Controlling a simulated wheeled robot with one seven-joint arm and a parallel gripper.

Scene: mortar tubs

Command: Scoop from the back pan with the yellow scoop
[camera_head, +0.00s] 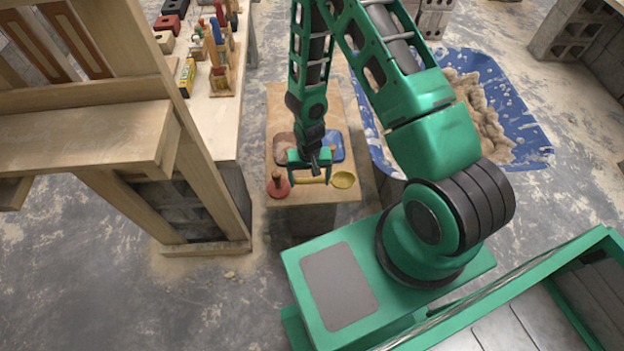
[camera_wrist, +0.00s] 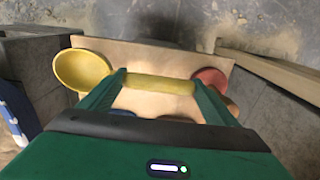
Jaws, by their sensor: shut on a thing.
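The yellow scoop (camera_head: 343,180) is at the front right of a small wooden table, its bowl to the right and its handle running left. In the wrist view the scoop's round bowl (camera_wrist: 82,70) is at the left and its yellow handle (camera_wrist: 158,84) lies between my fingers. My gripper (camera_head: 312,177) is shut on this handle. Behind my gripper are a pan with brownish contents (camera_head: 284,149) and a blue pan (camera_head: 334,148), side by side and partly hidden by my arm. I cannot tell which is the back pan.
A red round tool with a wooden handle (camera_head: 278,187) is at the table's front left; the wooden table (camera_head: 285,98) has bare space at its far end. A workbench with tools (camera_head: 210,110) stands left. A blue tarp with a sandy heap (camera_head: 530,135) lies right.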

